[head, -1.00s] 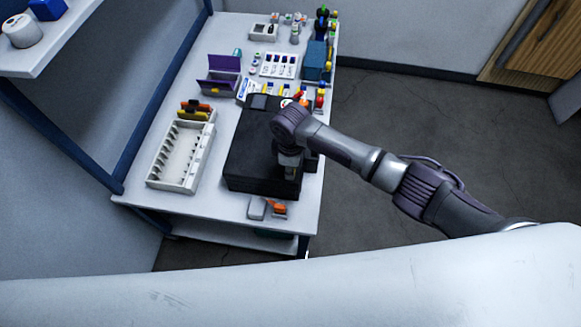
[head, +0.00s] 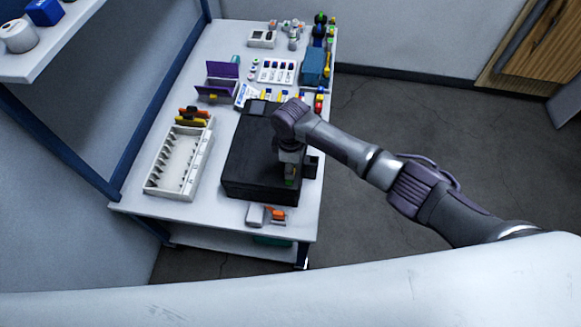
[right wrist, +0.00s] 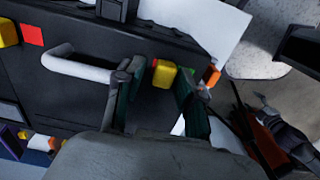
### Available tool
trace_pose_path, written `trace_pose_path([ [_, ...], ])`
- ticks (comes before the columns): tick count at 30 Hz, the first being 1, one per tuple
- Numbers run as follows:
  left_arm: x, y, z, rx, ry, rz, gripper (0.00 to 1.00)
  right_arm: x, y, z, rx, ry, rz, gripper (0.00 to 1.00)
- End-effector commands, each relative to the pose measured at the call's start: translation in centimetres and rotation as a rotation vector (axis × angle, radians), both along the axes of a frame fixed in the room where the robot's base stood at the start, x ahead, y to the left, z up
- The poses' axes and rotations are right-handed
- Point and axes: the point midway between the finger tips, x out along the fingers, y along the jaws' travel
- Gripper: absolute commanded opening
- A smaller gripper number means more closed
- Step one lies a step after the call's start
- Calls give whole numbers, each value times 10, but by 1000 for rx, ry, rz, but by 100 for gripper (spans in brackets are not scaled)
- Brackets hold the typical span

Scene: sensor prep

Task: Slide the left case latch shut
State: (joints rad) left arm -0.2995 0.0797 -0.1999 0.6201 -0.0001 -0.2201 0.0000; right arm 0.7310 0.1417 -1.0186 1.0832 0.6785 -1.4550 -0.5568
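The black case (head: 255,160) lies on the table in the head view. My right gripper (head: 290,182) is over its near right part, pointing down. In the right wrist view the case face (right wrist: 85,85) carries a pale handle (right wrist: 80,68) and two yellow latches. One yellow latch (right wrist: 163,74) shows between the fingers of my right gripper (right wrist: 158,100), which stand apart; contact cannot be told. The other yellow latch (right wrist: 8,33) is at the left edge, beside a red square (right wrist: 31,35). Which is the left case latch is unclear. My left gripper is out of view.
A white slotted tray (head: 150,187) stands left of the case. A grey and orange item (head: 265,215) lies near the table's front edge.

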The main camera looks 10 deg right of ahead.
Motion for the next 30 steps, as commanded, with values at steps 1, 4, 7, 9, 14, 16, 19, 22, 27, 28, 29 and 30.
trace_pose_path([
  [1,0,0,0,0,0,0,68,1,0,0,0,-5,0,48],
  [4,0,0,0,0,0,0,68,1,0,0,0,-4,0,48],
  [7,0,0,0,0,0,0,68,1,-1,0,0,-4,-1,48],
  [9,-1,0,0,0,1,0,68,1,-1,0,0,-4,-1,48],
  [14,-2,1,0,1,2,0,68,1,0,0,0,-4,0,48],
  [16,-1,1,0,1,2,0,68,1,0,0,0,-4,0,48],
  [19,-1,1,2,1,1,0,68,-3,0,0,-1,-3,1,48],
  [22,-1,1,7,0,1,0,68,-13,3,1,-1,-2,2,48],
  [27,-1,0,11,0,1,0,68,-25,7,16,2,-5,2,48],
  [28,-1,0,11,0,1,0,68,-24,7,22,3,-6,2,48],
  [29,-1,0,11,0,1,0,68,-25,6,28,2,-5,1,48],
  [30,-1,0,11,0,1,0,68,-25,7,36,2,-5,1,48],
])
